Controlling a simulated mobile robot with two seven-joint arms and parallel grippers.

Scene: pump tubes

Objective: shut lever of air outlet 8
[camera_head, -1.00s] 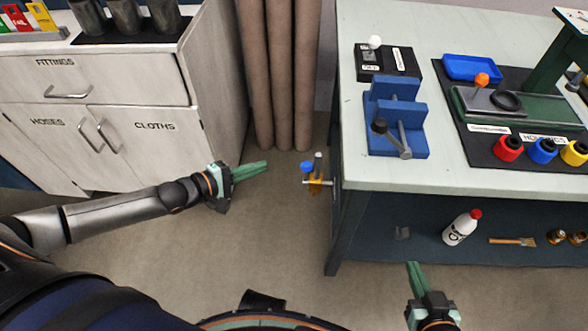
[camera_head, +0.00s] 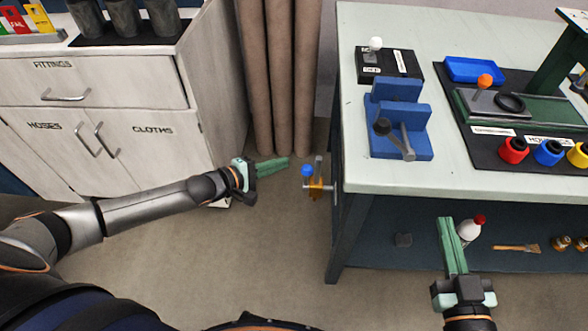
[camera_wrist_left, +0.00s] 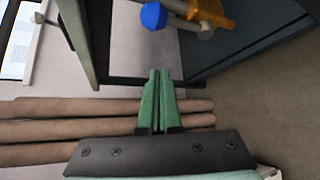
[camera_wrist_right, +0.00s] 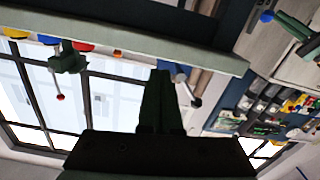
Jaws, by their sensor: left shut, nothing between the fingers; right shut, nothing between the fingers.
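The air outlet (camera_head: 316,190) is an orange-brass fitting with a blue-tipped lever (camera_head: 307,171), on the left side of the workbench (camera_head: 390,184). In the left wrist view the blue lever end (camera_wrist_left: 153,15) and orange body (camera_wrist_left: 212,12) show at the top, beyond the fingertips. The number on the outlet cannot be read. My left gripper (camera_head: 287,163) is shut and empty, just left of the blue lever end and apart from it. My right gripper (camera_head: 446,222) is shut and empty, in front of the bench's lower shelf.
A blue vise (camera_head: 398,140) and a black box with a white knob (camera_head: 390,65) stand on the bench. A white bottle (camera_head: 469,230) and a brush (camera_head: 516,248) lie beyond my right gripper. Brown rolls (camera_head: 275,80) stand between the white cabinet (camera_head: 190,120) and the bench.

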